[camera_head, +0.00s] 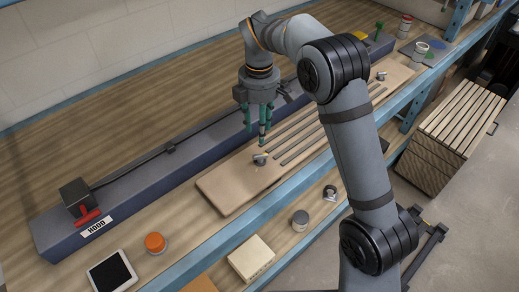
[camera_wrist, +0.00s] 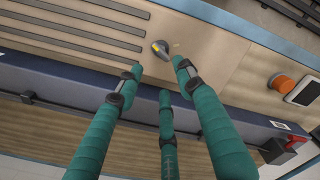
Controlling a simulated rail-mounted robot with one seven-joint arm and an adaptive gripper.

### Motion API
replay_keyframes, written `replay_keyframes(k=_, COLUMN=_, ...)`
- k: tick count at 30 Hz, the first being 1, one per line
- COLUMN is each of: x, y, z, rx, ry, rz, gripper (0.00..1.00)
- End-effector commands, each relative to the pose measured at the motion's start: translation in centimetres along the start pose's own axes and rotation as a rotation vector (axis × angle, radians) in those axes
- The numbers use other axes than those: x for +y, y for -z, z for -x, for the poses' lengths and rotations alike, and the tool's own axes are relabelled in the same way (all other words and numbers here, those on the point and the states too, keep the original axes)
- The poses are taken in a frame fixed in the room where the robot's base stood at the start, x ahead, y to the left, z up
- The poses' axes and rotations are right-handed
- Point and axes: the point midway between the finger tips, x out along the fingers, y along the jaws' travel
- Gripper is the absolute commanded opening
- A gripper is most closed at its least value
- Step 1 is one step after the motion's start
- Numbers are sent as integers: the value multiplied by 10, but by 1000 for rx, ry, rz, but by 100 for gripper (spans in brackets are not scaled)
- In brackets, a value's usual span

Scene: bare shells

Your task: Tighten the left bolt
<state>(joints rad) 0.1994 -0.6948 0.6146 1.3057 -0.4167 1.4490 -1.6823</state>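A tan slotted board (camera_head: 225,187) lies on the wooden workbench. A small grey metal bolt (camera_head: 260,159) stands at its left end, and a similar bolt (camera_head: 381,76) is at its far right end. My gripper (camera_head: 263,137) has three green fingers pointing down, just above and behind the left bolt, apparently apart from it. In the wrist view the fingers of my gripper (camera_wrist: 160,75) are spread with nothing between them. The left bolt (camera_wrist: 160,48), dark with a yellow mark, lies just beyond the fingertips there.
A long blue-grey bar marked HOOD (camera_head: 55,238), with a red handle (camera_head: 88,217), runs behind the board. An orange knob (camera_head: 155,242) and a tablet (camera_head: 111,273) sit front left. A beige box (camera_head: 251,258) and a grey-lidded jar (camera_head: 299,220) stand on a lower shelf.

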Motion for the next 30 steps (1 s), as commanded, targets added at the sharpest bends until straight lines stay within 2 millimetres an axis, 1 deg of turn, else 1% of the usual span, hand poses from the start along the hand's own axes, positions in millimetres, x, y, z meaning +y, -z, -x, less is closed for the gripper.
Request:
replay_keyframes(k=5, x=-1, y=-1, z=-23, rx=-1, ry=5, rz=8, gripper=38)
replay_keyframes(k=13, x=-2, y=-1, z=-72, rx=-1, ry=5, rz=6, gripper=38)
replay_keyframes(k=18, x=-1, y=0, z=-92, rx=0, ry=2, rz=6, gripper=38)
replay_keyframes(k=23, x=0, y=0, z=-100, rx=0, ry=-1, rz=6, gripper=38)
replay_keyframes(k=30, x=0, y=0, z=-101, rx=1, ry=-1, rz=5, gripper=38)
